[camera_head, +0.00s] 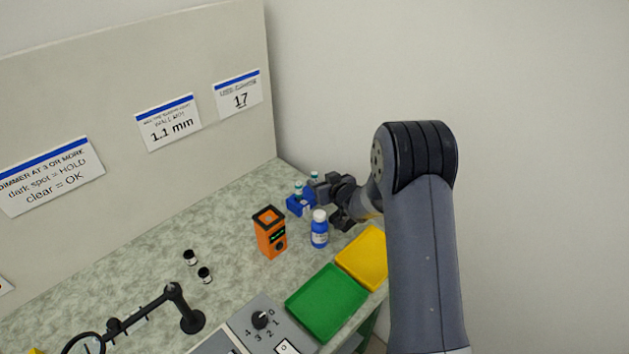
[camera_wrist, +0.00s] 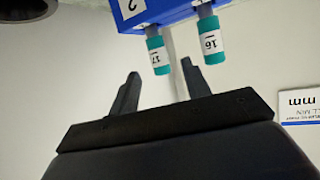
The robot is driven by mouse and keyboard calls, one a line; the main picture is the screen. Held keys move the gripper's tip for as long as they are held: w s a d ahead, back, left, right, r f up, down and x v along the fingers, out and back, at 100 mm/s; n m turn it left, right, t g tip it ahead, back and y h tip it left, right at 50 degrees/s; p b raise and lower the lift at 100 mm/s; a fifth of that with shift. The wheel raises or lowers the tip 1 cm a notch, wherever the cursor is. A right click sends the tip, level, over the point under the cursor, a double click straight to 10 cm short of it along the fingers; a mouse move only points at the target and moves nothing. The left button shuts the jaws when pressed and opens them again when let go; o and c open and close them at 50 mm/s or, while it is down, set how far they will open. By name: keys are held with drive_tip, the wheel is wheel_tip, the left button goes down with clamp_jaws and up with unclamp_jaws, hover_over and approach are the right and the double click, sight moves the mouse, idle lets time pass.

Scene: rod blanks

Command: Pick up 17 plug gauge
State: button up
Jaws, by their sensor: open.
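The 17 plug gauge (camera_wrist: 158,58) has a teal collar with a white label reading 17. It stands out of a blue holder (camera_wrist: 185,12), beside a matching 16 plug gauge (camera_wrist: 210,44). My gripper (camera_wrist: 160,71) is open and empty; in the wrist view the 17 gauge lies between the lines of its two fingers, and I cannot tell the remaining distance. In the head view the blue holder (camera_head: 299,205) is at the back corner of the bench, with my gripper (camera_head: 328,200) just right of it. There the gauge numbers are too small to read.
An orange box (camera_head: 270,233) and a blue bottle with white cap (camera_head: 319,232) stand close in front of the holder. Green (camera_head: 327,302) and yellow (camera_head: 364,257) trays lie nearer. A sign reading 17 (camera_head: 239,95) hangs behind.

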drive_tip(key=shift+x, duration=1.3)
drive_tip(key=shift+c, duration=0.2)
clamp_jaws()
